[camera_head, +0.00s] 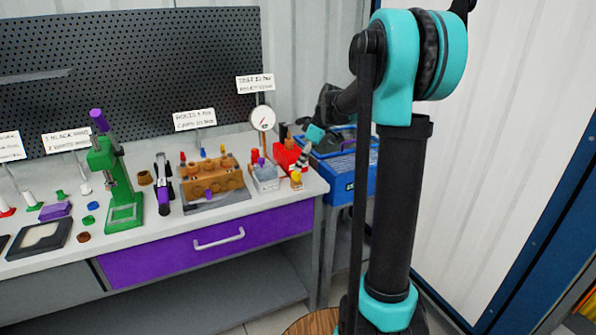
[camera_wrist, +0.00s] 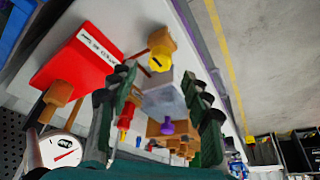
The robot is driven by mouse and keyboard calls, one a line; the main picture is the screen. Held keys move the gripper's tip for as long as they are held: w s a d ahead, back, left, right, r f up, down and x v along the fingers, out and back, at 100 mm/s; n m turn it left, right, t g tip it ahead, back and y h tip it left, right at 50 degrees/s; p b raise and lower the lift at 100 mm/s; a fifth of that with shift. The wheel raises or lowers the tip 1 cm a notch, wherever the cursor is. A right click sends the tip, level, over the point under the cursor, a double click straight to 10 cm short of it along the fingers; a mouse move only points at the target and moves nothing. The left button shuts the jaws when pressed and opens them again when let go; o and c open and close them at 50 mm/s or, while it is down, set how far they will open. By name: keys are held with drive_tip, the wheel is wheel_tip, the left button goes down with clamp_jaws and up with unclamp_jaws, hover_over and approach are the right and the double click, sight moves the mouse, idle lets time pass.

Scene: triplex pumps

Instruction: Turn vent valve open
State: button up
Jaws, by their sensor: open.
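The test stand at the bench's right end has a grey block (camera_head: 265,181) (camera_wrist: 167,97), a round white gauge (camera_head: 262,118) (camera_wrist: 60,151) and a red box (camera_head: 286,155) (camera_wrist: 72,60). A yellow knob (camera_head: 296,177) (camera_wrist: 160,62) sits on an orange-brown fitting. A purple knob (camera_wrist: 167,127) and a red part (camera_wrist: 125,113) also show. No readable label tells me which is the vent valve. My gripper (camera_head: 304,156) (camera_wrist: 160,77) is open above the stand. In the wrist view, the yellow knob and grey block appear between its fingers; contact is unclear.
A blue crate (camera_head: 345,182) stands just right of the bench. A brown pump block (camera_head: 212,180), a green press (camera_head: 122,185) and small parts occupy the bench to the left. A pegboard (camera_head: 130,70) stands behind; floor (camera_wrist: 250,60) shows beyond the front edge.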

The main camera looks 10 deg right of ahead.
drive_tip(key=v, duration=0.6)
drive_tip(key=s+d+f+m+h, duration=0.1)
drive_tip(key=s+f+m, duration=0.3)
drive_tip(key=s, duration=0.6)
drive_tip(key=s+d+f+m+t+h, duration=0.1)
drive_tip(key=s+f+m, duration=0.3)
drive_tip(key=s+f, duration=0.5)
drive_tip(key=s+d+f+m+t+h, duration=0.1)
drive_tip(key=s+f+m, duration=0.3)
drive_tip(key=s, duration=0.7)
wheel_tip(320, 180, down, 3)
drive_tip(key=shift+d+r+m+h, duration=0.15)
drive_tip(key=shift+d+m+h, duration=0.25)
drive_tip(key=shift+h, duration=0.1)
